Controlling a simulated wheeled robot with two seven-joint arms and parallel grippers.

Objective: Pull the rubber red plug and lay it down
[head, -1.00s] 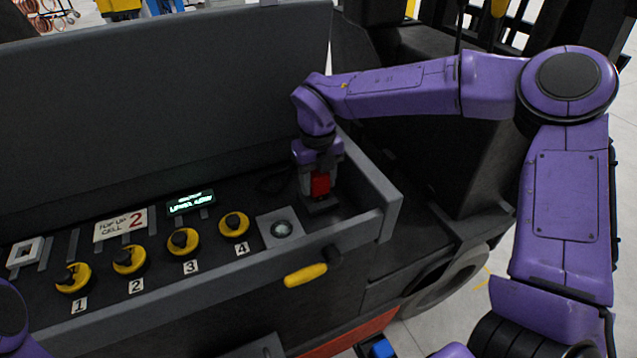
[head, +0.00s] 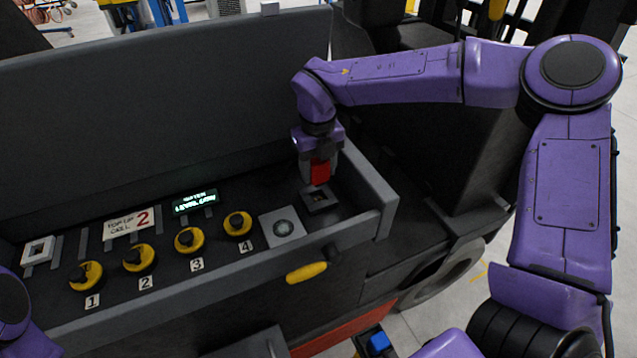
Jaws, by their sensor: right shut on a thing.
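The red plug (head: 320,172) is held in my right gripper (head: 320,178), which points down at the right end of the console. The gripper is shut on the plug. A square grey socket (head: 319,198) with a dark opening sits on the console just below the plug. The plug appears to be clear of the socket, a little above it. Of my left arm, only a purple part shows at the left edge; its gripper is out of view.
A raised rim bounds the right end. A yellow handle (head: 306,272) is on the front.

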